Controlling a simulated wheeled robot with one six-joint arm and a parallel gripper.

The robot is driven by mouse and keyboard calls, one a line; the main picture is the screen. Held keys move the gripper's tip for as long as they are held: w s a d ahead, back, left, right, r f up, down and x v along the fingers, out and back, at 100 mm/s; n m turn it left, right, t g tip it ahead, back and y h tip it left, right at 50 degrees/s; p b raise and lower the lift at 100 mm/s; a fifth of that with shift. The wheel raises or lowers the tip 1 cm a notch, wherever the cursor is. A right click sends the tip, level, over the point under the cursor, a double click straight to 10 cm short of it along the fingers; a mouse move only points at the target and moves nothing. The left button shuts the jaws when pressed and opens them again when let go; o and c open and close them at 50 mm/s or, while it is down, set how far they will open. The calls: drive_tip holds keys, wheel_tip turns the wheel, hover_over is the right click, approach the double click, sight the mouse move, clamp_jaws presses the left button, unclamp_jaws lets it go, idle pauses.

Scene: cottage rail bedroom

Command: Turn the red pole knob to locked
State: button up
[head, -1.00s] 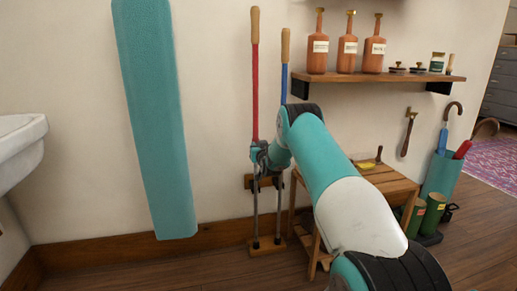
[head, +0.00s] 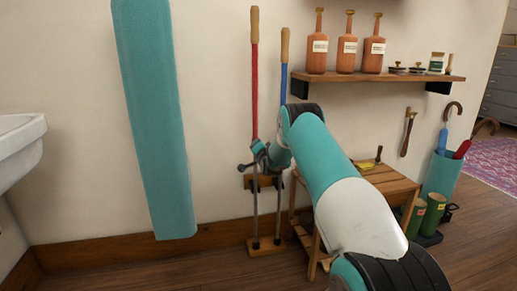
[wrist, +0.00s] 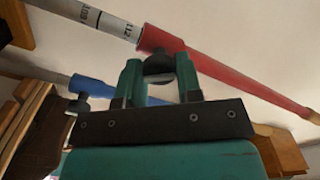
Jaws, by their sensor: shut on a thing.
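The red pole (head: 255,75) stands upright against the wall, with a wooden top and a grey lower tube. In the wrist view the red pole (wrist: 235,80) runs diagonally, and its pale tube carries number marks. Its dark knob (wrist: 160,64) sits at the lower end of the red sleeve, between the two green fingers. My gripper (wrist: 160,80) is shut on this knob. In the head view my gripper (head: 258,152) is at the pole's middle joint and partly hides it. I cannot read any lock mark.
A blue pole (head: 284,75) stands close on the right, partly behind my arm. Both poles share a wooden wall bracket and floor base (head: 266,247). A wooden stand (head: 385,182) is to the right, below a bottle shelf (head: 400,76). A white basin (head: 18,145) is at far left.

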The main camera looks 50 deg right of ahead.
drive_tip(key=shift+m, duration=3.7)
drive_tip(key=shift+f, duration=0.1)
drive_tip(key=o, duration=0.9)
drive_tip(key=shift+o, duration=0.2)
